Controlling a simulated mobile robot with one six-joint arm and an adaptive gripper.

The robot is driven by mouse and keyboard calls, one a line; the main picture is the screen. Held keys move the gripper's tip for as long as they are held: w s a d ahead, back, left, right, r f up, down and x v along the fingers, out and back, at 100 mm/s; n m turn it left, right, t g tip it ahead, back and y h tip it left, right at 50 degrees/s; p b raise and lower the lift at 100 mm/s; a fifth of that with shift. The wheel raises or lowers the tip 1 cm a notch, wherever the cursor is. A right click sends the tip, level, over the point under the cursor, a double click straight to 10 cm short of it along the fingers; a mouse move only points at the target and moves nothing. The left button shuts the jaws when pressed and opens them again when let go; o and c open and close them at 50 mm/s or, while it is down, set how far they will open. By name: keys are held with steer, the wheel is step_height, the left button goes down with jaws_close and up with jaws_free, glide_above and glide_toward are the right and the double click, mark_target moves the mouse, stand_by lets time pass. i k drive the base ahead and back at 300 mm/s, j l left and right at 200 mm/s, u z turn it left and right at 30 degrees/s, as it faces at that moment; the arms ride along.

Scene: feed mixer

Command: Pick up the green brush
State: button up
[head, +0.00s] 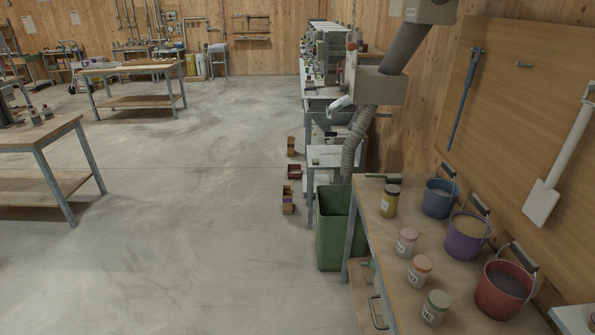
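A thin, elongated green item (376,176) lies at the far left corner of the wooden bench (395,262) on the right. It looks like the green brush, but it is too small for me to make out bristles. It lies just behind a jar with yellow contents and a dark lid (390,201). My gripper is not in view, so I cannot tell its distance from the brush.
Several lidded jars (406,242) line the bench front. Blue (439,198), purple (466,236) and red (503,288) buckets stand behind them. A green bin (334,228) stands beyond the bench. A grey duct (358,142) hangs above. The floor (200,250) at left is open.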

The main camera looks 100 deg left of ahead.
mark_target(390, 177)
steer(key=u, duration=2.8)
steer(key=z, duration=4.35)
steer(key=u, duration=4.35)
